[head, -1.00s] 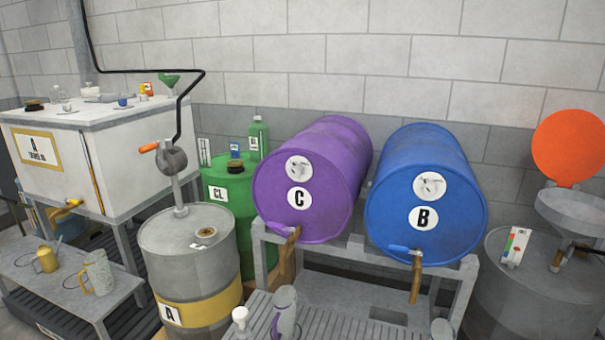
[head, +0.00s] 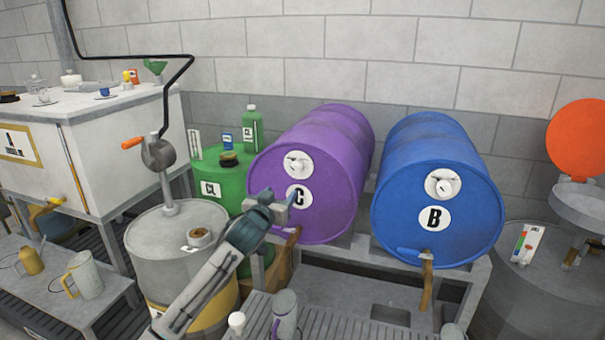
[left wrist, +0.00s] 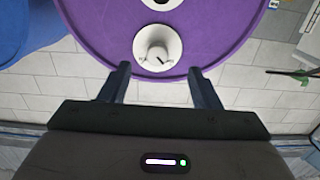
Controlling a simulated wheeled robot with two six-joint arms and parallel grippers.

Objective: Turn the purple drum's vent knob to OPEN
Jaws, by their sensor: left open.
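My left gripper (head: 285,205) is in front of the drum face, overlapping the label, below the knob. Its fingers (left wrist: 160,75) are open and empty, with the knob between and beyond them. My right gripper is out of view.
A blue drum (head: 425,165) with label B lies to the right with a similar knob (head: 443,184). A tap (head: 284,236) projects below the purple drum. A grey drum with a crank pump (head: 158,153) and a green drum (head: 215,175) stand to the left.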

